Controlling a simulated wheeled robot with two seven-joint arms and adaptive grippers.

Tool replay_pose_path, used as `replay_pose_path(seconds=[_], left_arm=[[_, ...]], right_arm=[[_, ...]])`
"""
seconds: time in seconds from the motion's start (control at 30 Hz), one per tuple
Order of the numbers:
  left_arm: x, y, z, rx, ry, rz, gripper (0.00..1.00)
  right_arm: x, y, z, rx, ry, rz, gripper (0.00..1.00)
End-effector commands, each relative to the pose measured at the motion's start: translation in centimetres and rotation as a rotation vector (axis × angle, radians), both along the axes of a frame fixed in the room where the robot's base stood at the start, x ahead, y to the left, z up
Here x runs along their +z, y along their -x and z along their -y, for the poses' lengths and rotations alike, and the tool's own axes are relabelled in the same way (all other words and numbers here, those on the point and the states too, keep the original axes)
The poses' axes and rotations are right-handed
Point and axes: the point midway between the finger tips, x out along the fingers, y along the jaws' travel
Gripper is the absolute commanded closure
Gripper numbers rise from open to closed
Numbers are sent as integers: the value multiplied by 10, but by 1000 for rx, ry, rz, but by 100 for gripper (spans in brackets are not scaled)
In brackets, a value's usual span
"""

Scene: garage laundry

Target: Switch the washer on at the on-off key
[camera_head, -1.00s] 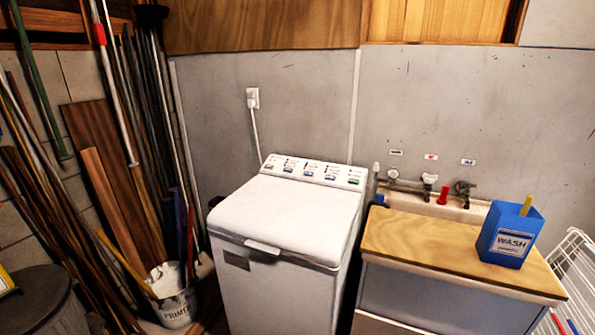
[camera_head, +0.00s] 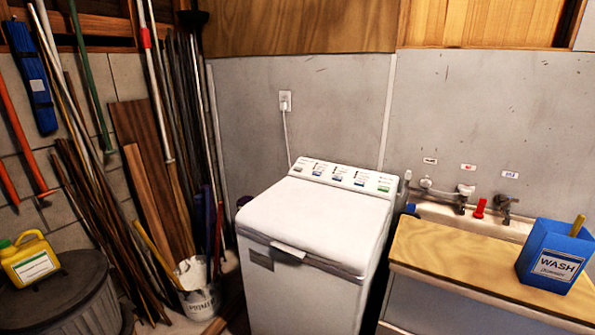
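The white top-loading washer (camera_head: 312,228) stands against the grey wall, its lid shut. Its control panel (camera_head: 345,177) runs along the back of the top and carries a row of small keys. Most keys look blue or grey. One green key (camera_head: 383,189) sits at the panel's right end. The key labels are too small to read, so I cannot tell for certain which is the on-off key. Neither of my grippers is in view.
Right of the washer is a sink with a wooden board (camera_head: 470,262) and a blue WASH box (camera_head: 556,256). Left are leaning poles and planks, a primer bucket (camera_head: 199,290), and a lidded bin (camera_head: 62,290) with a yellow jug (camera_head: 30,259). Little floor shows.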

Motion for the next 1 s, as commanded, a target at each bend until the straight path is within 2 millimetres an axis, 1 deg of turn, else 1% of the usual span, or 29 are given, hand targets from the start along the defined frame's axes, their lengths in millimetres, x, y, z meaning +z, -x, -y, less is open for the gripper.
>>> replay_pose_path(seconds=[0.03, 0.1, 0.13, 1.0], left_arm=[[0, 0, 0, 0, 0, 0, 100], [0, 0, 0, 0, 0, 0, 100], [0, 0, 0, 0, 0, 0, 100], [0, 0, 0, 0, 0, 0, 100]], right_arm=[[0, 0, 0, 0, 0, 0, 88], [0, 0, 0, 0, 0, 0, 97], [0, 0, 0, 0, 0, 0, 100], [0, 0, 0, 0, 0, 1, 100]])
